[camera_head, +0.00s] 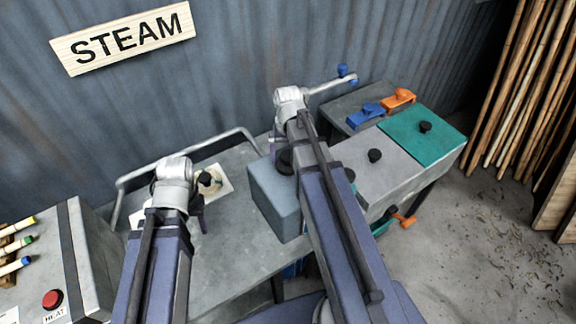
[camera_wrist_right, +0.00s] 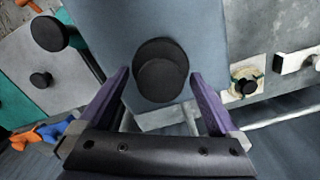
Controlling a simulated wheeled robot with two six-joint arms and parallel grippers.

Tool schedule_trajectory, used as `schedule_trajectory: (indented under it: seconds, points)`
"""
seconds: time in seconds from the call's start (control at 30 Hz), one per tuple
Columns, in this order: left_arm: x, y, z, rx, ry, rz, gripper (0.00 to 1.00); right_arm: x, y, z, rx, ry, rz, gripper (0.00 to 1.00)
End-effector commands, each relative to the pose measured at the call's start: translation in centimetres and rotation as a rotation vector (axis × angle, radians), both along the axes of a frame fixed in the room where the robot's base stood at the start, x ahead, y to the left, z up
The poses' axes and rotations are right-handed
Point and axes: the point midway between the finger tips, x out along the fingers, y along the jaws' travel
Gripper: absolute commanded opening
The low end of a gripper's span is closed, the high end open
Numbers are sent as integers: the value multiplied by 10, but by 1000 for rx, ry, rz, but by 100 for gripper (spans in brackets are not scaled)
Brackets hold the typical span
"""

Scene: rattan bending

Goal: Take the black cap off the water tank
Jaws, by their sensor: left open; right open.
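The water tank is a blue-grey box (camera_head: 275,205) on the grey table; its face fills the middle of the right wrist view (camera_wrist_right: 205,25). Its round black cap (camera_head: 285,161) is partly hidden by my right arm in the head view. In the right wrist view the cap (camera_wrist_right: 162,72) shows as two stacked dark discs. My right gripper (camera_wrist_right: 160,76) is open, with its purple fingers on either side of the cap and visible gaps to it. My left gripper (camera_head: 203,208) is open above the table, left of the tank; its fingers are mostly hidden by its wrist.
A black knob on a pale plate (camera_head: 222,184) lies beside my left gripper. A metal rail (camera_head: 150,172) runs behind the table.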

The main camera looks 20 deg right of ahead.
Motion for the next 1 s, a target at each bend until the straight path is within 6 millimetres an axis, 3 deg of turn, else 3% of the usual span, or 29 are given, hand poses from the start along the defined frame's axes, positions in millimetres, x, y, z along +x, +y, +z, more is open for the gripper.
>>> schedule_trajectory:
  seconds: [0.17,1.0]
  points:
    - [0,0,1,0,0,0,50,0,0,1,0,0,0,98]
    - [0,0,1,0,0,0,50,0,0,1,0,0,0,7]
